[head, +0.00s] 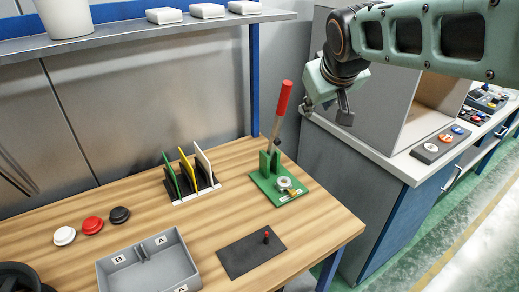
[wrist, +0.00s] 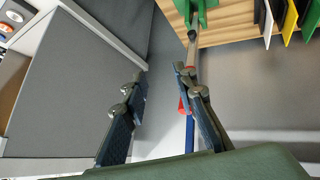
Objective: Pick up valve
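No part is labelled as a valve. A small round silver-and-white part (head: 284,183), which may be the valve, sits on the green fixture (head: 268,186) at the table's back right corner. The fixture has a long lever with a red handle (head: 284,97), tilted up to the right. My gripper (head: 325,108) is raised to the right of the handle, beyond the table's edge, and is empty. In the wrist view my gripper (wrist: 161,82) has its fingers apart. The red handle (wrist: 183,104) shows there partly hidden by the right finger. The round part is not visible there.
A rack with green, yellow and white plates (head: 188,174) stands left of the fixture. A grey divided bin (head: 150,265), a dark plate with a red-tipped peg (head: 250,252), and white, red and black discs (head: 92,224) are on the table. A grey cabinet (head: 350,165) stands right.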

